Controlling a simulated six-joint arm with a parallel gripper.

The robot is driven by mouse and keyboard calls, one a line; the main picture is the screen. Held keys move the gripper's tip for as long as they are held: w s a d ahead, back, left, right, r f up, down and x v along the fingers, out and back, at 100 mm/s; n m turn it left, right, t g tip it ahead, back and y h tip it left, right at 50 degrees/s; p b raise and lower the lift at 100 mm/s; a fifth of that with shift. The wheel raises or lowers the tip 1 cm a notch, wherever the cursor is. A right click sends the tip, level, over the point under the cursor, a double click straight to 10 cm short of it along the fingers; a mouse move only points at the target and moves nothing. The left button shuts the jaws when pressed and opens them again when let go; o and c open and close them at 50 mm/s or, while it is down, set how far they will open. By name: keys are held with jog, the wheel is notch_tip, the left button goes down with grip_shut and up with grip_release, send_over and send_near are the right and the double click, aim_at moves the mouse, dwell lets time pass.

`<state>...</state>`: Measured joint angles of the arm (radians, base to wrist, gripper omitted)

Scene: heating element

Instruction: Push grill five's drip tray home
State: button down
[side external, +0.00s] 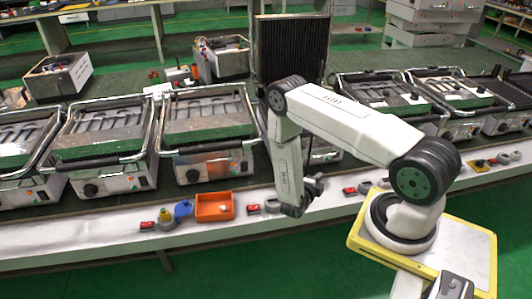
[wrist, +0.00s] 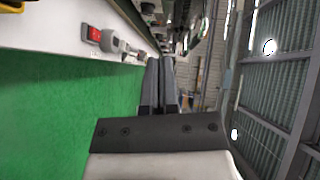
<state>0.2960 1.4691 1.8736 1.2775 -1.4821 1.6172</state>
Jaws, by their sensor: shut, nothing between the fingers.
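Several grills stand in a row on the bench in the side external view, among them a left one (side external: 104,148), a middle one (side external: 209,132) and a right one (side external: 390,97). Another is largely hidden behind my arm. I see no numbers on them, so I cannot tell which is grill five. I cannot make out a pulled-out drip tray on any of them. My gripper (side external: 319,184) is near the bench's front edge, in front of the partly hidden grill. In the wrist view its two fingers (wrist: 159,68) are together and empty.
An orange bin (side external: 214,207), a blue piece (side external: 183,208) and a yellow-topped piece (side external: 166,219) sit on the white front ledge (side external: 90,239). Red switches line it, one showing in the wrist view (wrist: 94,34). A tall dark finned panel (side external: 291,48) stands behind. Green floor lies in front.

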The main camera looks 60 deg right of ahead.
aim_at(319, 150)
jog(key=shift+d, duration=0.15)
jog(key=w+d+f, duration=0.2)
jog(key=d, duration=1)
jog(key=shift+w+d+f, duration=0.15)
jog(key=shift+w+d, duration=0.05)
jog(key=shift+w, duration=0.1)
dwell(0.5)
jog(key=w+d, duration=0.4)
jog(key=shift+w+d, duration=0.1)
jog(key=shift+d, duration=0.05)
jog(key=shift+w+d, duration=0.3)
jog(key=shift+w, duration=0.05)
jog(key=shift+s+a, duration=0.1)
dwell(0.4)
